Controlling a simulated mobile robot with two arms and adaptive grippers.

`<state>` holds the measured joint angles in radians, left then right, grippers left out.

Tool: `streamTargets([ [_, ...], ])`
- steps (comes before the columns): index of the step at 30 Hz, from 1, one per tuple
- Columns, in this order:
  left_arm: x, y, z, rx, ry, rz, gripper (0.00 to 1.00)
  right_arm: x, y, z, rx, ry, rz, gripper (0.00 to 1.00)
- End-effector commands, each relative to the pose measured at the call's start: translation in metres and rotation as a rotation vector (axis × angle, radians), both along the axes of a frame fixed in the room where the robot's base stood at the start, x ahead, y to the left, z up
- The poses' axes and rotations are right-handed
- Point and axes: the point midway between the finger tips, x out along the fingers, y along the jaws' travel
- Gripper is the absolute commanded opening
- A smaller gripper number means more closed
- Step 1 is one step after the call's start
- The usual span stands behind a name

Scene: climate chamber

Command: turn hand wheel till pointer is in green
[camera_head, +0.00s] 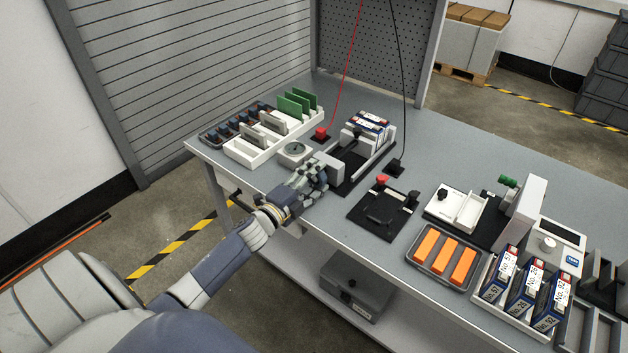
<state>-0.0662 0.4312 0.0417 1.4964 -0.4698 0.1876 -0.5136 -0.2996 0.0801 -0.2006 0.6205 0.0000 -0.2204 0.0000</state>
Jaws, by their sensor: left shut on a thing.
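My left gripper (316,176) reaches in from the lower left over the bench's front edge. It is shut at the front of a black-based fixture (345,186) with a light grey block. The hand wheel is not clearly visible; the fingers cover the spot where they grip, so I cannot make out its rim. My right gripper is not in view.
White racks with green boards (297,103) stand behind the dial. A red button box (320,134) is close by. Right of the gripper lies a black plate (383,213) with a red knob. An orange-block tray (444,257) and labelled boxes (525,285) fill the right side.

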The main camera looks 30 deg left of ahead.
Motion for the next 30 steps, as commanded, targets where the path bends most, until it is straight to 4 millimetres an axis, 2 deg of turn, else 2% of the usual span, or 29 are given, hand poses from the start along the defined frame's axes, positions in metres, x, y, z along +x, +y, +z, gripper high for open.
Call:
streamTargets([
  [9, -0.0003, -0.0004, -0.0013, 0.118, -0.008, -0.001, 0.28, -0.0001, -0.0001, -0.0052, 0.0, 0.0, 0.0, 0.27],
  [25, -0.0003, -0.0005, -0.0011, 0.139, -0.009, -0.001, 0.28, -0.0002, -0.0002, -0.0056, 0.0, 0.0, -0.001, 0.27],
  [26, -0.0003, -0.0005, -0.0012, 0.138, -0.009, -0.001, 0.56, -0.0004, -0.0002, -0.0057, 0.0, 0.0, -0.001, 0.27],
  [27, -0.0003, -0.0005, -0.0012, 0.138, -0.009, -0.001, 0.65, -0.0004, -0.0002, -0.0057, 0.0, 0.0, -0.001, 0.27],
  [28, -0.0003, -0.0005, -0.0011, 0.138, -0.009, -0.001, 0.72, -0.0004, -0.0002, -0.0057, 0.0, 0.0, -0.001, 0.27],
  [30, -0.0003, -0.0003, -0.0013, 0.138, -0.009, -0.001, 0.72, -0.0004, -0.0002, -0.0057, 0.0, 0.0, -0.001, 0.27],
])
